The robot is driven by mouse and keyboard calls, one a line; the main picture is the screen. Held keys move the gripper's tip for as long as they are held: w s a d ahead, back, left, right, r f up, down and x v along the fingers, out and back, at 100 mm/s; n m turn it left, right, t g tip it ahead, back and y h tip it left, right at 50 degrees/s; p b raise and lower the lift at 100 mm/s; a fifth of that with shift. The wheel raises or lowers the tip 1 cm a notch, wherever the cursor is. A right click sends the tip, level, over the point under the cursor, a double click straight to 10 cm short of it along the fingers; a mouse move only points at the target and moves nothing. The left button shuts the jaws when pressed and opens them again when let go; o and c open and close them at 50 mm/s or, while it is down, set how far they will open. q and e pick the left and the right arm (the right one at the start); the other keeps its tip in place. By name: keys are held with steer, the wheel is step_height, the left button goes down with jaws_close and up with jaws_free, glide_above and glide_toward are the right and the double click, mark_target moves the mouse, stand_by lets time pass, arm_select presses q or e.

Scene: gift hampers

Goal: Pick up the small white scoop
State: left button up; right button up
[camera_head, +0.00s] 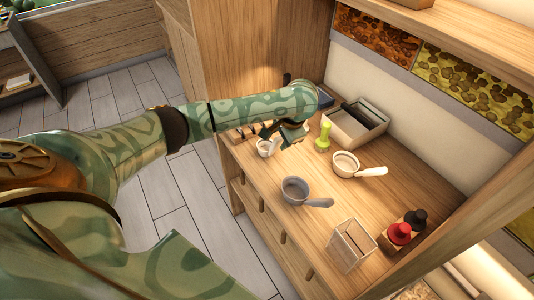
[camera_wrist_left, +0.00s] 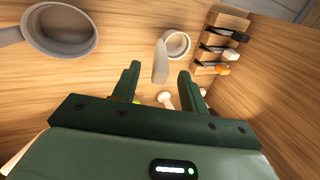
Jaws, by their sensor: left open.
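The small white scoop (camera_head: 265,151) sits on the wooden counter near its far left end. In the left wrist view its round bowl (camera_wrist_left: 177,43) lies ahead of the fingertips, with its pale handle pointing back towards them. My left gripper (camera_head: 283,138) is over the counter at the scoop and partly covers it in the head view. In the left wrist view the fingers (camera_wrist_left: 160,73) are open, and the handle end shows between their tips, with nothing gripped. I cannot tell the height gap. My right gripper is out of view.
A grey scoop (camera_head: 294,190) and a larger white scoop (camera_head: 345,164) stand nearby on the counter. A lime-green object (camera_head: 323,137) and a grey box (camera_head: 357,125) are behind.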

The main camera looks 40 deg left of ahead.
mark_target(278, 148)
arm_select(q)
steer(key=b+x, duration=0.3)
steer(key=x, duration=0.2)
steer(key=shift+w+d+f+b, duration=0.1)
steer(key=shift+w+f+b, duration=0.15)
steer(key=shift+b, duration=0.15)
steer(key=shift+w, duration=0.1)
steer(key=shift+r, duration=0.15)
steer(key=shift+c, duration=0.3)
jaws_close()
steer(key=shift+r, duration=0.1)
